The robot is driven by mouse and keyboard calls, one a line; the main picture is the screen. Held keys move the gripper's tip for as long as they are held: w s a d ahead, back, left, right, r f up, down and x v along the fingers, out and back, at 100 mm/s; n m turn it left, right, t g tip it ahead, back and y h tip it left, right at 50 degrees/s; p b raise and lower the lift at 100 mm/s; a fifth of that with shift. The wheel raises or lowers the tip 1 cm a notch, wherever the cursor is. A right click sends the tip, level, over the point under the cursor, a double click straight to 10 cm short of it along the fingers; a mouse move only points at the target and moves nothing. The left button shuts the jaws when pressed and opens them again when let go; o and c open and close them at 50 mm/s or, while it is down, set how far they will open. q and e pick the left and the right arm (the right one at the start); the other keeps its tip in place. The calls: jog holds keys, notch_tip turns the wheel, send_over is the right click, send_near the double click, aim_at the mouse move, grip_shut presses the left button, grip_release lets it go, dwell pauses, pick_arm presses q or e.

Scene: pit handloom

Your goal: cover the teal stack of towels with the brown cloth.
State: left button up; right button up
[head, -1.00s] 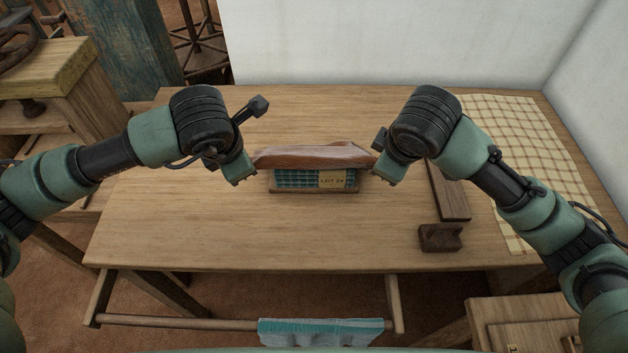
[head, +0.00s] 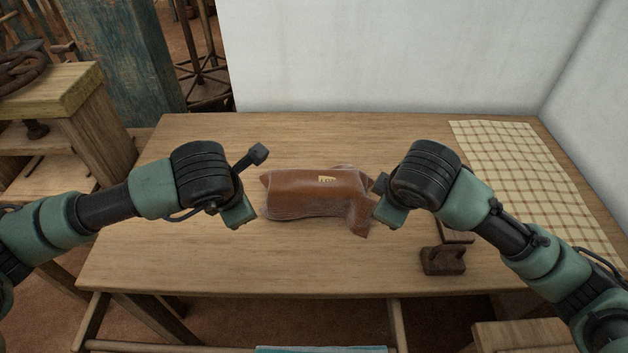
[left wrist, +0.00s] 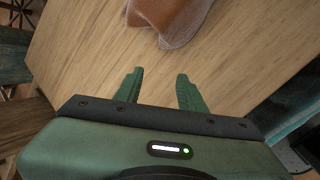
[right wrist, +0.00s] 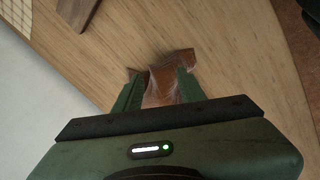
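A dark wooden block (head: 443,260) sits at the table's right front. A checked cloth (head: 545,180) lies along the right edge. A white wall (head: 380,60) stands behind. The front left of the tabletop (head: 180,265) is clear. A teal cloth (head: 320,349) shows below the front edge.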

pick_arm(q)
jog(key=v, duration=1.1)
jog(key=shift+s+f, duration=0.25)
jog(key=shift+s, duration=0.15)
pick_arm(e)
jog(key=v, duration=1.1)
jog(key=shift+s+f, duration=0.25)
jog(key=shift+s, duration=0.15)
